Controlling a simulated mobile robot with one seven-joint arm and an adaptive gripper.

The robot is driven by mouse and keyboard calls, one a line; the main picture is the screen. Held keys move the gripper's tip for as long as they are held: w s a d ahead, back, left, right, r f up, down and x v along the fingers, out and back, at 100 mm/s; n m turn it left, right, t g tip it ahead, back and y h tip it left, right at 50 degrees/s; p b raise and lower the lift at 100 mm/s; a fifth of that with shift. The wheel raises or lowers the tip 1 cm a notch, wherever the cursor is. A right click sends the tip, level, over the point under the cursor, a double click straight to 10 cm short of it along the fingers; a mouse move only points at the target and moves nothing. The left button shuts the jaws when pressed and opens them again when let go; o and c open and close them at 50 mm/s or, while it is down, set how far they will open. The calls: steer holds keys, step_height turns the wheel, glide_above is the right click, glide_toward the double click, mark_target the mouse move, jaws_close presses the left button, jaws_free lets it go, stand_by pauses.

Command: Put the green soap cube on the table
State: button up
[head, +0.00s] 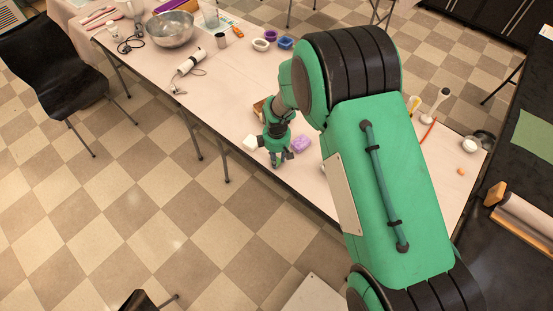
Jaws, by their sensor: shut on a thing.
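My gripper (281,160) is in the middle of the head view, over the front edge of the table (237,95). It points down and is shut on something. A small green patch shows at its fingers and looks like the green soap cube (275,161), though it is tiny and my gripper is green too. I cannot tell whether it touches the table. No other green cube shows; my arm hides much of the table to the right.
A white block (250,142) lies just left of my gripper and a purple soap (301,144) just right. A white hand blender (190,62), a metal bowl (170,29) and small coloured moulds (285,42) stand farther back. A black chair (60,70) stands at the left.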

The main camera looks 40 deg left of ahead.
stand_by(0.3)
steer(key=o, duration=0.9)
step_height(320, 180, up, 12)
steer(key=shift+r+p, duration=0.1)
steer(key=shift+p, duration=0.85)
